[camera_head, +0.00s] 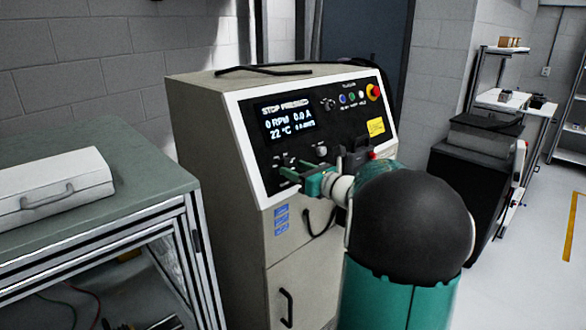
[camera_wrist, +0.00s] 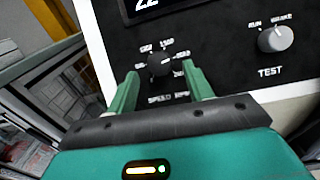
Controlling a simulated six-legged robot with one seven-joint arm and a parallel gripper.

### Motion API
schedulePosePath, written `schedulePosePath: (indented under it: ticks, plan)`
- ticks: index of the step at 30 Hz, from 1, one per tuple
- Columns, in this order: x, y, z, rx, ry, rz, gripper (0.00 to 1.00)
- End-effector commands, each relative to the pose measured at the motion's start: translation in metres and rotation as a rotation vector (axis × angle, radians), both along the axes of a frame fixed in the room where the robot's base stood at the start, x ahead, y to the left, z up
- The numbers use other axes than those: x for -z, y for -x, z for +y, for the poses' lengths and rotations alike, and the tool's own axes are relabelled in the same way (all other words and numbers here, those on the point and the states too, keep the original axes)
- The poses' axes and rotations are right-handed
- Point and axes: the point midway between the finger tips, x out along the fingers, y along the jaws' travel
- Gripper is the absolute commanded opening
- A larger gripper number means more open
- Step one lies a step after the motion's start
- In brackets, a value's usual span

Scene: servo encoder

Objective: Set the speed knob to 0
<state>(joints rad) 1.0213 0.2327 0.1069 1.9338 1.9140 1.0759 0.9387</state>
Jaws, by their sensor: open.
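The speed knob (camera_wrist: 160,64) is a dark round knob on the black control panel, ringed by small white labels, with "SPEED" lettering below it in the wrist view. Its pointer position is too small to read surely. My gripper (camera_wrist: 160,72) is open, with one green finger on each side of the knob; contact with it cannot be told. In the head view my gripper (camera_head: 301,172) is at the panel's lower left. The display (camera_head: 285,119) reads "STOP PRESSED", 0 RPM, 0.0 A and 22 °C.
A light grey TEST knob (camera_wrist: 276,39) sits right of the speed knob. A red stop button (camera_head: 373,92) is at the panel's upper right. A green-topped bench (camera_head: 130,165) with a white case (camera_head: 50,185) stands left of the cabinet (camera_head: 200,120).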

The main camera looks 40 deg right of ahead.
Motion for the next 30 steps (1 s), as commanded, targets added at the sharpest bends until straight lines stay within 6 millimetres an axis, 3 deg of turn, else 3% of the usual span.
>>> schedulePosePath:
  ticks: [6,13,20,30]
  plan:
    - [0.0,-0.018,0.0,0.001,0.0,-0.001,0.51]
    - [0.0,-0.018,0.0,0.002,0.0,-0.001,0.51]
    - [0.0,-0.018,0.0,0.001,0.0,0.0,0.08]
    - [-0.001,-0.018,0.0,-0.013,0.028,-0.001,0.07]
